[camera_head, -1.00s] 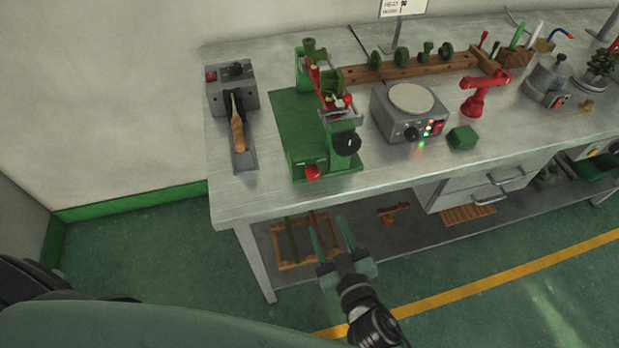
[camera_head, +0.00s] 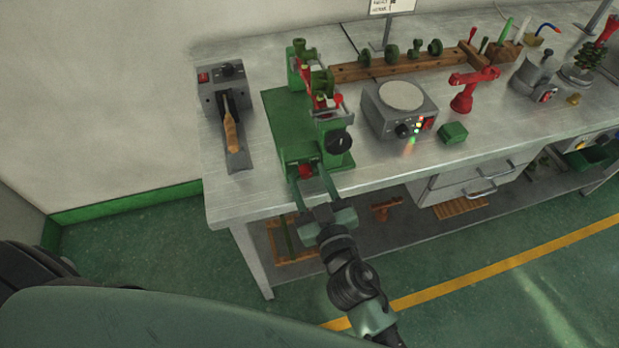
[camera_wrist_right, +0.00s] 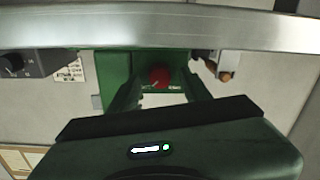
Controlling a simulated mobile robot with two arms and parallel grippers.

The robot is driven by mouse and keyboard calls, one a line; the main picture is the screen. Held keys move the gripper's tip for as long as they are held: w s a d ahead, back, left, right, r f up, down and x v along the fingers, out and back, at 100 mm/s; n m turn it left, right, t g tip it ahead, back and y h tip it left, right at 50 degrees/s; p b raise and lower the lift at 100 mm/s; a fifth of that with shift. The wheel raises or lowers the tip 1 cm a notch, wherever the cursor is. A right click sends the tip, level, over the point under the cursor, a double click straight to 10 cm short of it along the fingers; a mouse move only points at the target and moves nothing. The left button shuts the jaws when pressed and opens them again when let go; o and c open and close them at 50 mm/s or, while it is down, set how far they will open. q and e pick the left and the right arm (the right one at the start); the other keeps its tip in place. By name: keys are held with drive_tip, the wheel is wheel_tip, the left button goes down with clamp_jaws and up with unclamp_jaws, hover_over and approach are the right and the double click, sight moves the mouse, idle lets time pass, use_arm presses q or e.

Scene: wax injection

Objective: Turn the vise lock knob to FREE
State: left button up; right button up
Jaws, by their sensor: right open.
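The red knob (camera_head: 306,171), which I take as the vise lock knob, sits low on the front of the green injection machine (camera_head: 290,120). In the wrist view the knob (camera_wrist_right: 159,76) shows a small white pointer mark, with small markings below it that I cannot read. My right gripper (camera_head: 311,182) is open at the machine's front. Its fingers (camera_wrist_right: 161,90) are spread on either side of the knob in the wrist view; I see no clear contact. My left gripper is not in view.
A black knob (camera_head: 338,141) sticks out on the machine's right side. A grey hot plate unit (camera_head: 402,112) and a green block (camera_head: 453,133) stand to the right. A grey unit with a wooden-handled tool (camera_head: 231,135) lies to the left.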

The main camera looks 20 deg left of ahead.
drive_tip(key=shift+c, duration=1.2)
clamp_jaws()
